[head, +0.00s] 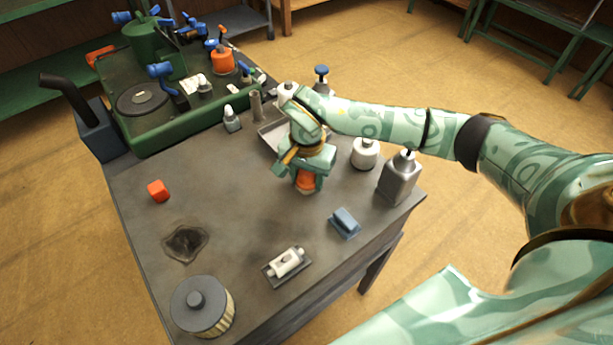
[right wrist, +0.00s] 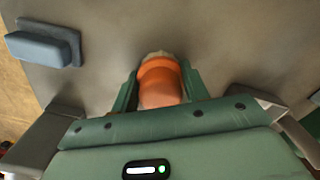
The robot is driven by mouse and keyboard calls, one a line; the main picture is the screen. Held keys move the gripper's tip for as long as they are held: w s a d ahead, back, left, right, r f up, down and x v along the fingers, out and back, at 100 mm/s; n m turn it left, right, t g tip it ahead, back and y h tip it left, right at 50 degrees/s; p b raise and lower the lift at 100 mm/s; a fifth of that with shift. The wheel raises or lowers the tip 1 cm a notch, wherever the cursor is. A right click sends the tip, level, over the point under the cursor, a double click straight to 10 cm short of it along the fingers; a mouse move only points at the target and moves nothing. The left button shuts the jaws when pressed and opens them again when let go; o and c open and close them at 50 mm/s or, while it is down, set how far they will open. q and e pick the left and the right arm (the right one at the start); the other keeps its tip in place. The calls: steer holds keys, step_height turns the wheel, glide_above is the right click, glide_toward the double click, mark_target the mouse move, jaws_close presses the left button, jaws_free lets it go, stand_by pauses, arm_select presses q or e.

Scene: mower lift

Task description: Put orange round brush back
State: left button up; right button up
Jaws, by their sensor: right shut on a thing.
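The orange round brush (head: 306,182) is between the fingers of my right gripper (head: 303,170), over the middle of the grey workbench. In the right wrist view the brush (right wrist: 160,84) sits between the two green fingers, with a pale end beyond its orange body. My right gripper is shut on it. The gripper hides its upper part in the head view, and I cannot tell whether it touches the bench. My left gripper is not in view.
A metal tray (head: 268,137) lies partly hidden behind my gripper. A white jar (head: 365,153), a grey bottle (head: 400,178) and a blue block (head: 344,222) stand to the right. A red cube (head: 158,191) is at left. The bench between the cube and my gripper is clear.

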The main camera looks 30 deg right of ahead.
steer(key=o, duration=1)
steer(key=shift+f, duration=0.1)
steer(key=shift+c, duration=0.2)
step_height(320, 180, up, 12)
steer(key=p, duration=0.3)
